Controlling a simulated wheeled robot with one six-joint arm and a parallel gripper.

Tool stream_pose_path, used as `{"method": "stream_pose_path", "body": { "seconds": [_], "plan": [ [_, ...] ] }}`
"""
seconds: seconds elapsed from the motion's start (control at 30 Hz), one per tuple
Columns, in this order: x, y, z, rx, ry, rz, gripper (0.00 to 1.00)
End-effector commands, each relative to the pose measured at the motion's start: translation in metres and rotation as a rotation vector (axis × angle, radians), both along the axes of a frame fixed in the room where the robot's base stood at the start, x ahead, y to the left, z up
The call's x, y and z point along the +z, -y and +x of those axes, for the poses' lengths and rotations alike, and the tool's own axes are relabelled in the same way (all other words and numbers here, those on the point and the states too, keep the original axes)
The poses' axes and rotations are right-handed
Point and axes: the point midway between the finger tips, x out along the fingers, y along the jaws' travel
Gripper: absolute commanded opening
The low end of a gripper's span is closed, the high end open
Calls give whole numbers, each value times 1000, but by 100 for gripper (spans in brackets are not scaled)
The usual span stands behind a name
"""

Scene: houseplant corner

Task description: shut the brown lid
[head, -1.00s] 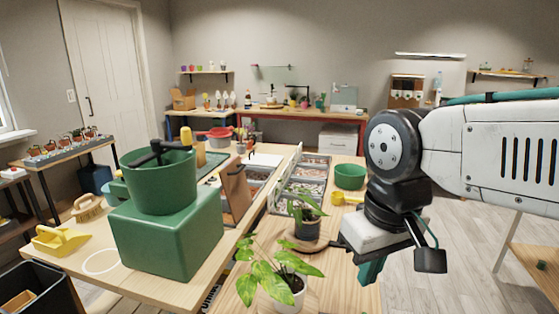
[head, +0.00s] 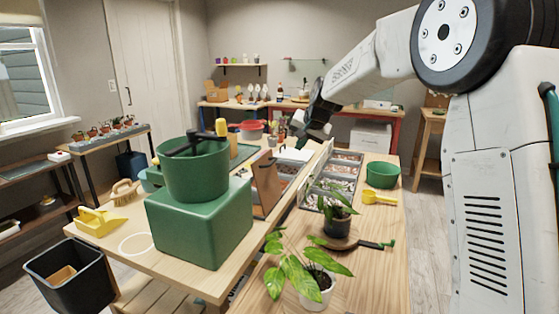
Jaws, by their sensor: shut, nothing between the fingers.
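The brown lid (head: 267,182) stands up, steeply tilted, on the workbench just right of the large green block. It looks open, at the near left side of a compartment box (head: 287,168) whose inside partly shows behind it. Where the lid is hinged is hard to make out. My gripper (head: 306,139) is shut and empty. In the picture it is above and to the right of the lid, beyond it over the back part of the bench, and apart from the lid.
A green pot (head: 195,170) with a dark-handled tool sits on the green block (head: 200,225), left of the lid. Right are a tray of pebbles (head: 335,178), a green bowl (head: 382,175), a yellow scoop (head: 380,197) and potted plants (head: 312,275).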

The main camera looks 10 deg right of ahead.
Motion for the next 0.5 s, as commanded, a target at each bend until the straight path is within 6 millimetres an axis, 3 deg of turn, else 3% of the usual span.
{"method": "stream_pose_path", "body": {
  "seconds": [0.27, 0.5],
  "plan": [
    [-23, -3, 24, -11, 7, 8, 0],
    [-65, -11, 52, -9, 6, 6, 0]
  ]
}}
